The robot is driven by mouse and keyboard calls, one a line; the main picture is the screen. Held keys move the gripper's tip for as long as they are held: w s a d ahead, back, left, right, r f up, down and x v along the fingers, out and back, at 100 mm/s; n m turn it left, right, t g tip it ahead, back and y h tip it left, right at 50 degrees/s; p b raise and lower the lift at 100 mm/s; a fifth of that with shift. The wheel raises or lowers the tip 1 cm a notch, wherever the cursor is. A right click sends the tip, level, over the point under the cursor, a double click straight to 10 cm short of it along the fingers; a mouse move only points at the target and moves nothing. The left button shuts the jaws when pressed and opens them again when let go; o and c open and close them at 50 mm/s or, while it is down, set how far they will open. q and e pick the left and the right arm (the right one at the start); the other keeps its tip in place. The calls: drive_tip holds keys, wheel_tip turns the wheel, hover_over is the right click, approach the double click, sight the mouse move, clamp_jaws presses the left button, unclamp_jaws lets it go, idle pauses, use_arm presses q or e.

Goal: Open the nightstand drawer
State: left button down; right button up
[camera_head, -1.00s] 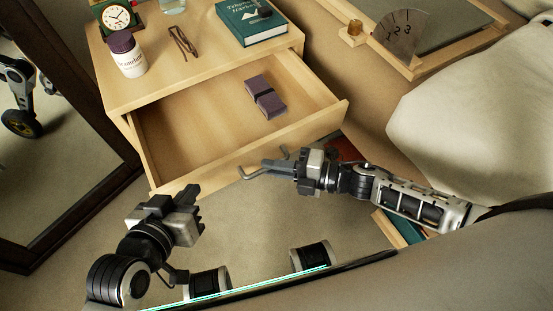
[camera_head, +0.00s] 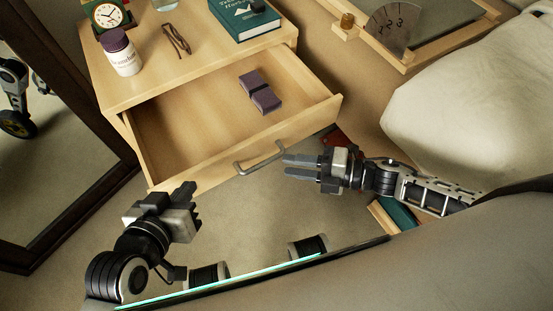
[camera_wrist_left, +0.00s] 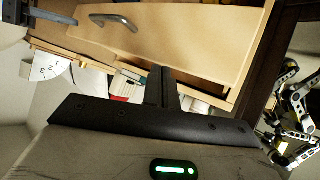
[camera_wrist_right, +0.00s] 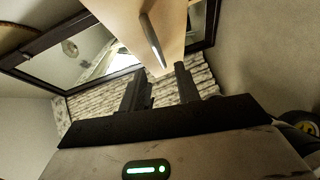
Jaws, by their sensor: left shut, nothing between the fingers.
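The nightstand (camera_head: 150,80) stands with its drawer (camera_head: 190,140) pulled well out. A dark purple bundle with a black band (camera_head: 260,92) lies inside the drawer. The grey bar handle (camera_head: 262,160) is on the drawer front, and also shows in the left wrist view (camera_wrist_left: 112,20) and right wrist view (camera_wrist_right: 152,40). My right gripper (camera_head: 287,165) is open and empty, just right of the handle, its fingers pointing toward it and apart from it. My left gripper (camera_head: 190,194) is shut and empty, in front of the drawer's left front corner, not touching it.
On the nightstand top are a clock (camera_head: 108,14), a bottle (camera_head: 121,52), folded glasses (camera_head: 176,40) and a green book (camera_head: 243,18). A dark-framed mirror (camera_head: 70,200) stands at left. A pale cushion-like shape (camera_head: 460,100) is at right.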

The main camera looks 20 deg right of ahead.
use_arm(q)
drive_tip(key=shift+a+f+g+p, duration=0.3)
drive_tip(key=shift+f+p, duration=0.15)
drive_tip(key=shift+f, duration=0.2)
use_arm(e)
drive_tip(key=v, duration=1)
use_arm(q)
drive_tip(key=shift+s, duration=0.1)
